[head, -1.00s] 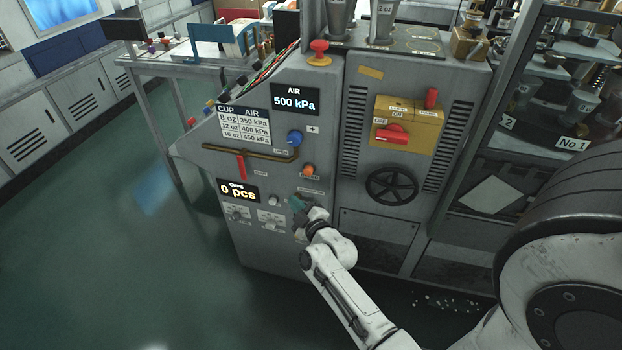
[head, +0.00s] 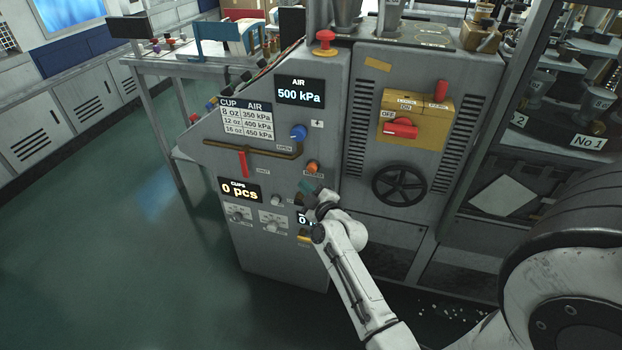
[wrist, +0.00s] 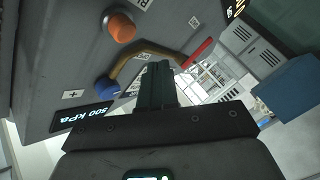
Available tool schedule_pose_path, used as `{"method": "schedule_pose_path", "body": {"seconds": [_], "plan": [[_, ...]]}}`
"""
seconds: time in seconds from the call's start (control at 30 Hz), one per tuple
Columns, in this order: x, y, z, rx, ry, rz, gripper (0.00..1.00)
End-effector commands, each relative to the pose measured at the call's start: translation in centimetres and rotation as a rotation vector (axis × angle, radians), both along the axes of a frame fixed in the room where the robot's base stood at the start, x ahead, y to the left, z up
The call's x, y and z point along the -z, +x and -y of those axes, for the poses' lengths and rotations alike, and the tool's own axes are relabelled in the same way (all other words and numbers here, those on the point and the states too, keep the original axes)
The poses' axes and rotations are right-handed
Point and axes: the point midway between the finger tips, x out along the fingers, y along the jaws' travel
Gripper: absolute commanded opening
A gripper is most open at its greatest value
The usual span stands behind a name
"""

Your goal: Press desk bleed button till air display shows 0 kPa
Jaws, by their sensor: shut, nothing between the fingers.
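The air display (head: 300,91) reads 500 kPa on the grey desk front; it also shows in the wrist view (wrist: 82,120). An orange round button (head: 312,167) sits below the blue knob (head: 299,131), with a label too small to read surely. In the wrist view the orange button (wrist: 121,26) stands out from the panel, left of and beyond my fingertips. My gripper (head: 306,187) is shut and empty, just below the orange button in the head view. The wrist view shows its closed fingers (wrist: 157,82) apart from the button.
A brown pipe (head: 255,152) with a red lever (head: 244,163) runs left of the button. The cups display (head: 239,190) reads 0 pcs. A red mushroom button (head: 326,43) tops the desk. A black handwheel (head: 399,184) is to the right.

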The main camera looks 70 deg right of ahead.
Motion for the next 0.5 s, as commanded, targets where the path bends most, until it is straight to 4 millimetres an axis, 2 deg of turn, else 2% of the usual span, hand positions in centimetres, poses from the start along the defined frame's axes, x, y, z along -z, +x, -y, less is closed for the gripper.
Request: {"method": "schedule_pose_path", "body": {"seconds": [0.03, 0.2, 0.5], "plan": [[0.4, 0.0, 0.8, 0.003, -0.003, 0.003, 0.0], [0.4, 0.2, 2.3, 0.0, -0.003, 0.002, 0.0], [0.0, 0.2, 3.5, 0.0, 0.0, 0.0, 0.0]]}}
